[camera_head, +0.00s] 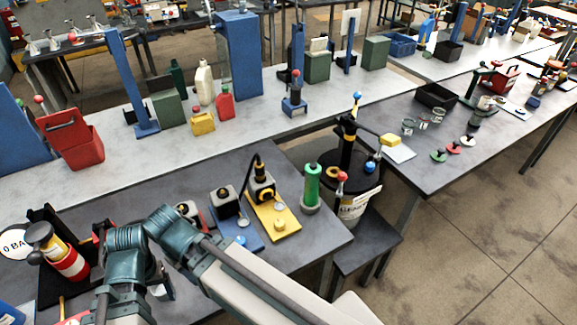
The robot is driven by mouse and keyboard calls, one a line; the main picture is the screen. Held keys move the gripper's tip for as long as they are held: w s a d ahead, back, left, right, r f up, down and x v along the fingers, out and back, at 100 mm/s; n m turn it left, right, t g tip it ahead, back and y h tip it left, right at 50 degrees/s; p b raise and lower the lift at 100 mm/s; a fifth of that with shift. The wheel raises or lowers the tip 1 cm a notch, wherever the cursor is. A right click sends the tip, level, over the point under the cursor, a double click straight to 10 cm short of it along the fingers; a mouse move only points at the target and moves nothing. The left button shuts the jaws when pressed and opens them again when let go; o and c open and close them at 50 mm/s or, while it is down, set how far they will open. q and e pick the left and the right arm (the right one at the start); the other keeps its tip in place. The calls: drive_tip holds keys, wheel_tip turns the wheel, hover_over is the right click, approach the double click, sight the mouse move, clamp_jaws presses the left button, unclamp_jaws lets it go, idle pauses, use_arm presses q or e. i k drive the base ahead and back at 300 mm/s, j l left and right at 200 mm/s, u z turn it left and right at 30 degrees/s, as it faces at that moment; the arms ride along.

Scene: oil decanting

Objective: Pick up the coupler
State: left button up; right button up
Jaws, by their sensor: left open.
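I cannot tell for certain which part is the coupler. On the near dark table, a black block with a yellow ring and a rising black hose (262,182) stands on a yellow plate (275,222). A similar grey-topped block (225,203) stands on a blue plate (243,236). A third block (187,211) on red is partly hidden behind my arm. My left gripper (161,288) is low at the left of the near table, mostly hidden by its own arm, open, left of these blocks. My right gripper is not in view.
A green cylinder (312,188) stands near the table's right edge. Beyond it is a drum with a black pump (347,140). A red bin (78,145) and several bottles stand on the pale table behind.

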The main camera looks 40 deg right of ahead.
sight(258, 166)
drive_tip(key=z, duration=1)
